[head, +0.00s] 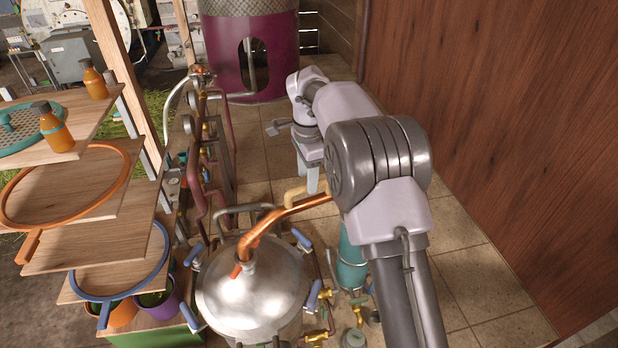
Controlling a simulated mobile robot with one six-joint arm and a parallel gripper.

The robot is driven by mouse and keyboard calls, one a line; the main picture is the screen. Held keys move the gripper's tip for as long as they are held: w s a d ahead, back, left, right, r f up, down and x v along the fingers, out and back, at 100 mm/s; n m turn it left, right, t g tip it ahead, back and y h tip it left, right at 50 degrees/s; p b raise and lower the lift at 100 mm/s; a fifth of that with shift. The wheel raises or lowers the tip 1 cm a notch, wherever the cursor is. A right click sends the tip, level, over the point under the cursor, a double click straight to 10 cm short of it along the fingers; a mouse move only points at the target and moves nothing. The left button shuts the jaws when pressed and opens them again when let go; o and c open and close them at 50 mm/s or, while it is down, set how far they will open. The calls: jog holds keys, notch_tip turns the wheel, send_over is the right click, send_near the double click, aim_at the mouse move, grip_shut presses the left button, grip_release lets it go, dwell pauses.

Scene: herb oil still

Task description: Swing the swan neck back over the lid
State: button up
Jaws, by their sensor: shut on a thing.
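The swan neck (285,214) is a shiny copper pipe. Its lower left end bends down over the top of the silver domed lid (252,295), and the pipe runs up and to the right until my arm hides it. A small orange-red tab (236,271) shows at its lower end. My gripper (313,188) points down at the pipe's upper right part and is shut on it; the contact is partly hidden. Whether the lower end touches the lid is unclear.
Blue-handled clamps (314,294) ring the lid. A teal cylinder (351,262) stands right of it. Pipes and valves (205,150) stand left. Shelves (90,245) with bottles and hoops fill the left. A purple vessel (270,80) stands behind; a wooden wall (500,110) bounds the right.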

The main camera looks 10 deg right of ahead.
jog(key=shift+s, duration=0.15)
jog(key=shift+f, duration=0.1)
dwell(0.4)
notch_tip(320, 180, up, 18)
jog(key=p, duration=0.3)
jog(key=shift+s+f+p, duration=0.25)
jog(key=shift+s+p, duration=0.05)
jog(key=shift+s, duration=0.05)
jog(key=shift+d, duration=0.1)
